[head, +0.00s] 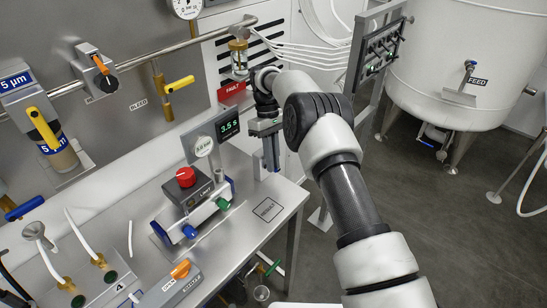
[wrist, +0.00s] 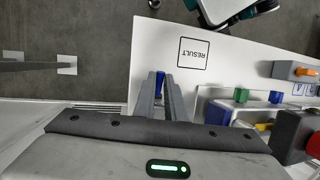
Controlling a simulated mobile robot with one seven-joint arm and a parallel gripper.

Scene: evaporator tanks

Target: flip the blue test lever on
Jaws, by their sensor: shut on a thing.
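My gripper (head: 270,163) points down at the right end of the steel bench, beside the small timer display. In the wrist view, its two grey fingers (wrist: 160,98) are close together, shut on a narrow blue piece (wrist: 160,80) that looks like the blue test lever. Another blue handle (head: 25,208) is at the far left, away from my gripper.
The timer display (head: 229,125) reads 3.5 s. A box with a red button (head: 186,177) and a fixture with blue and green knobs (head: 190,231) stand left of my gripper. The RESULT square (head: 267,209) is bare. A lit FAULT sign (head: 231,91) is behind.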

